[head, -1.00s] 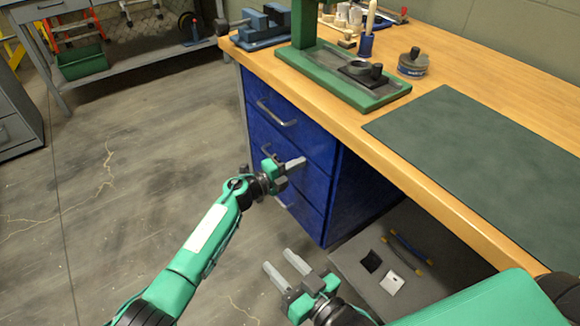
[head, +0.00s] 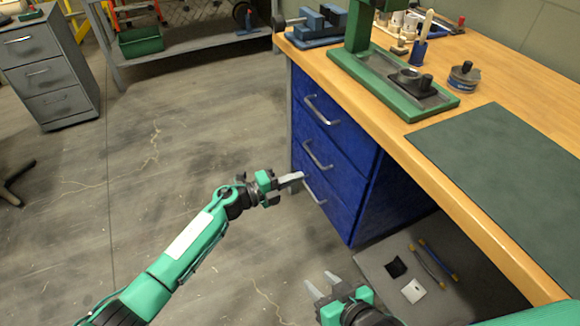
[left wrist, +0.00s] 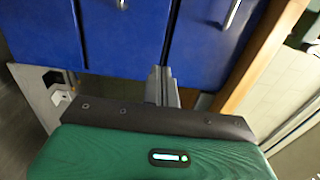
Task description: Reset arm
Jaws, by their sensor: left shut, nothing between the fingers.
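My left gripper (head: 291,180) is in front of the blue drawer cabinet (head: 335,160) under the workbench. It is shut and empty. In the left wrist view its closed fingers (left wrist: 162,88) point toward the blue drawer fronts (left wrist: 120,40); I cannot tell whether they touch. My right gripper (head: 325,287) is low at the bottom of the head view, with its two fingers apart and nothing seen between them. The drawers look closed.
The wooden workbench (head: 400,140) carries a green press stand (head: 400,90), a blue vise (head: 318,22) and a dark green mat (head: 500,160). Small items, including a white piece (head: 413,291), lie on the grey mat below. A grey cabinet (head: 50,65) stands far left. The floor between is clear.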

